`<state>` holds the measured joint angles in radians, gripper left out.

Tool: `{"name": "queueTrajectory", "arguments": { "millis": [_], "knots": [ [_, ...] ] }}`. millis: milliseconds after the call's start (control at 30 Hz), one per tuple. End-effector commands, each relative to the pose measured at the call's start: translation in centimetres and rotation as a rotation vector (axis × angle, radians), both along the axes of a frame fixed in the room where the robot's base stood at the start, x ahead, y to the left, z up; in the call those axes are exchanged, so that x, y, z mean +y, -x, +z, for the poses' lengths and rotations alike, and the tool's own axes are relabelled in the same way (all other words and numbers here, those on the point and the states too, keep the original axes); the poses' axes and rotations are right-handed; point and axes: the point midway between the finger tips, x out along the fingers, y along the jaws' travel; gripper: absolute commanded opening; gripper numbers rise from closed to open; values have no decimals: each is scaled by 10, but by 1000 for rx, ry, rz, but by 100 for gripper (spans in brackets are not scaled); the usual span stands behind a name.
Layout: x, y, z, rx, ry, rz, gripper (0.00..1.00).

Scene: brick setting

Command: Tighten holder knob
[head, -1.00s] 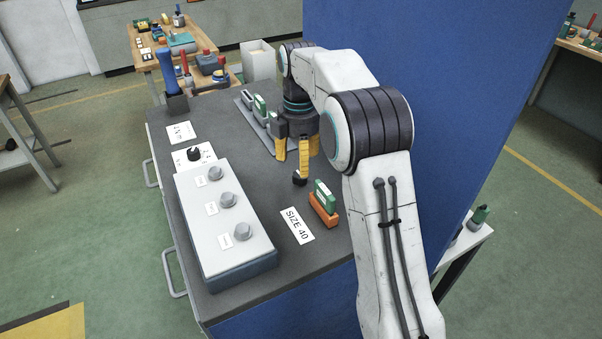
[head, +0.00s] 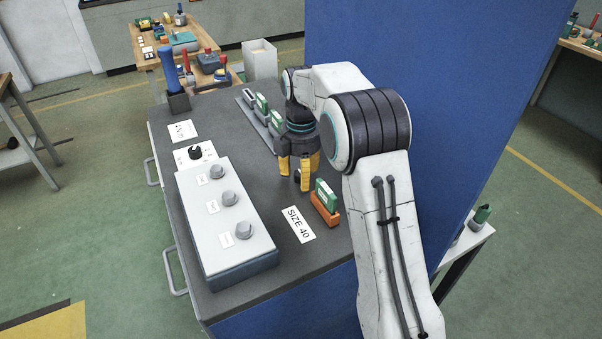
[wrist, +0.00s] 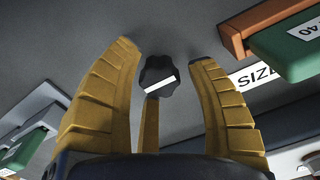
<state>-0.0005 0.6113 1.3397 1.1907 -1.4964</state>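A dark lobed knob (wrist: 157,72) with a white stripe across its top shows in the wrist view, between my finger tips. In the head view it is a small dark shape (head: 297,175), mostly hidden by my fingers. My gripper (head: 295,184) points down over the bench with its yellow fingers spread. In the wrist view my gripper (wrist: 166,58) has a finger on each side of the knob, with gaps between, and a third yellow finger below it. I see no finger touching the knob.
A grey box (head: 226,220) with several knobs lies at left. A grey rack (head: 259,121) with green pieces stands behind. A blue panel (head: 430,100) rises at right.

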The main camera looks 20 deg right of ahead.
Motion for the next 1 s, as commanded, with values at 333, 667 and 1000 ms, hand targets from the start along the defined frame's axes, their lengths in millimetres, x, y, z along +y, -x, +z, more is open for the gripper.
{"name": "queueTrajectory", "arguments": {
  "millis": [333,667,1000],
  "knots": [
    [0,0,0,0,0,0,20],
    [0,0,0,1,0,-3,1],
    [0,0,0,4,1,-139,1]
  ]
}}
